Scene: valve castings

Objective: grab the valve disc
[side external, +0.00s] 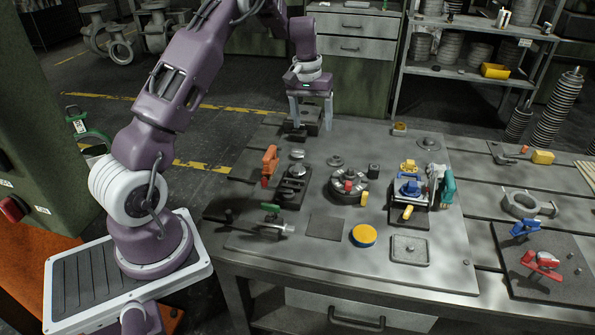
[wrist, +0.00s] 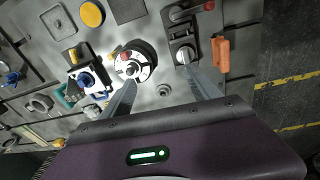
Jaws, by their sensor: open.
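My gripper (side external: 310,124) is open and empty above the back of the workbench, its fingers pointing down. In the wrist view the gripper (wrist: 160,75) shows its fingers spread wide. I cannot tell for certain which one is the valve disc.
The round chuck (side external: 348,186) and dark fixture (side external: 292,188) stand close by. An orange-handled clamp (side external: 270,162) is at left. A fixture with blue and yellow parts (side external: 408,188) stands right. A yellow disc (side external: 363,236) lies at the front beside a dark square pad (side external: 325,227).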

